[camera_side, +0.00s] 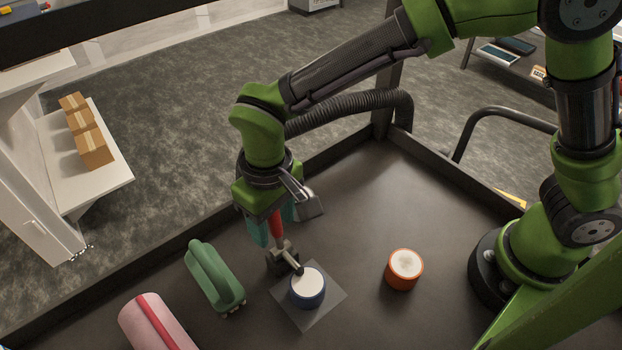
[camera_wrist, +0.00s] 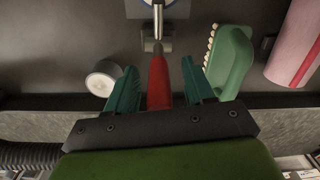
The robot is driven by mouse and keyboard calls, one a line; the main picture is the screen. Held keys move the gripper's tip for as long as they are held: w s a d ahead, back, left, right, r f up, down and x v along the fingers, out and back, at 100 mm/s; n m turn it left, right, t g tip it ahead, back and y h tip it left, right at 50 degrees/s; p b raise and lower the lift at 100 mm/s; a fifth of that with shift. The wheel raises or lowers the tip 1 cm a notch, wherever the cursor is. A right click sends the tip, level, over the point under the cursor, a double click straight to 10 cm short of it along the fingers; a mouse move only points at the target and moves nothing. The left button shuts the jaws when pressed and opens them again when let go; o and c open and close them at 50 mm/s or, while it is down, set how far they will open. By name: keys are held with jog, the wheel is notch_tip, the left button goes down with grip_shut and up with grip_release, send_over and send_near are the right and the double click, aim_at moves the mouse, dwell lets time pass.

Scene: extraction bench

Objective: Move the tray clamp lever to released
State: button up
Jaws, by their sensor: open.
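The clamp lever (camera_side: 277,225) has a red handle that stands roughly upright above a metal clamp body (camera_side: 281,262). The clamp's dark-tipped arm reaches to the rim of a blue round container (camera_side: 307,294) with a white top. That container sits on a grey square plate (camera_side: 330,315). My gripper (camera_side: 272,229) is open, pointing down, with teal fingers around the handle. In the wrist view the red handle (camera_wrist: 158,86) lies between the open fingers of my gripper (camera_wrist: 158,80), with gaps visible on both sides. Part of the handle's top is hidden by my gripper in the side view.
A green brush-like object (camera_side: 213,277) and a pink roll with a red stripe (camera_side: 155,325) lie to the left. An orange container (camera_side: 404,272) with a white top stands to the right. A raised dark rim (camera_side: 130,265) edges the bench. Bench space between the containers is clear.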

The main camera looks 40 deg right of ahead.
jog(key=shift+c, duration=0.3)
grip_shut()
jog(key=shift+w, duration=0.15)
jog(key=shift+w+f+g, duration=0.65)
jog(key=shift+w+g, duration=0.2)
jog(key=shift+g, duration=0.85)
jog(key=shift+w+f+g, duration=0.65)
jog(key=shift+w+g, duration=0.25)
jog(key=shift+g, duration=0.8)
jog(key=shift+w+f+g, duration=0.65)
jog(key=shift+w+g, duration=0.2)
jog(key=shift+g, duration=0.85)
